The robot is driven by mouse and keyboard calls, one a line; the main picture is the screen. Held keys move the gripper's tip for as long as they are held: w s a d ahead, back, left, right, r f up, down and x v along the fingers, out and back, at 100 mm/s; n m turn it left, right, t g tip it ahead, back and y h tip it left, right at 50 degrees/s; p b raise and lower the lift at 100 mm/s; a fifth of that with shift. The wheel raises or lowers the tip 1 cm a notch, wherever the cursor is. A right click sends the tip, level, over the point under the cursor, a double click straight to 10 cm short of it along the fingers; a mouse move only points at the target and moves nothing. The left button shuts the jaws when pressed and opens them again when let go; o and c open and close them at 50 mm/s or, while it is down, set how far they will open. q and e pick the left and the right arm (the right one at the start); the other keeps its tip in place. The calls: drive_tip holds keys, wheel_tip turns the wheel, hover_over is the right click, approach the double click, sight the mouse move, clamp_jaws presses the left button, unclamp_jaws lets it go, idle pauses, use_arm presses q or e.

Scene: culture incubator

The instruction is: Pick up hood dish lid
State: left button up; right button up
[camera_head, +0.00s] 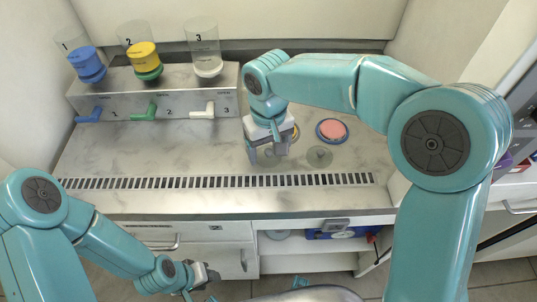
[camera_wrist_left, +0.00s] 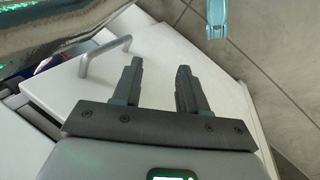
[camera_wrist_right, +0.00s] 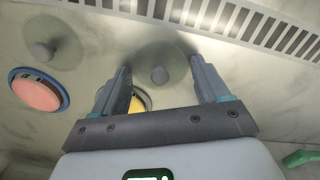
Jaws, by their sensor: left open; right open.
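A clear round lid with a grey knob (camera_wrist_right: 160,75) lies on the hood's marble worktop (camera_head: 130,158), between the fingertips of my right gripper (camera_wrist_right: 163,65) as seen in the right wrist view. In the head view my right gripper (camera_head: 268,158) hides that lid. This gripper is open, empty and pointing down over the worktop; contact with the knob cannot be told. A second clear lid with a knob (camera_head: 319,156) lies to its right; it also shows in the right wrist view (camera_wrist_right: 45,50). My left gripper (camera_wrist_left: 160,67) is open and empty, low before the cabinet.
A pink dish (camera_head: 331,131) sits behind the second lid. A yellow dish (camera_wrist_right: 139,100) is partly hidden by my right gripper. A dispenser block (camera_head: 160,92) with several bottles and levers stands at the back left. A slotted grille (camera_head: 215,182) runs along the front.

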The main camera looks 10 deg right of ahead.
drive_tip(key=c, duration=0.7)
drive_tip(key=shift+o, duration=0.2)
drive_tip(key=shift+r, duration=0.1)
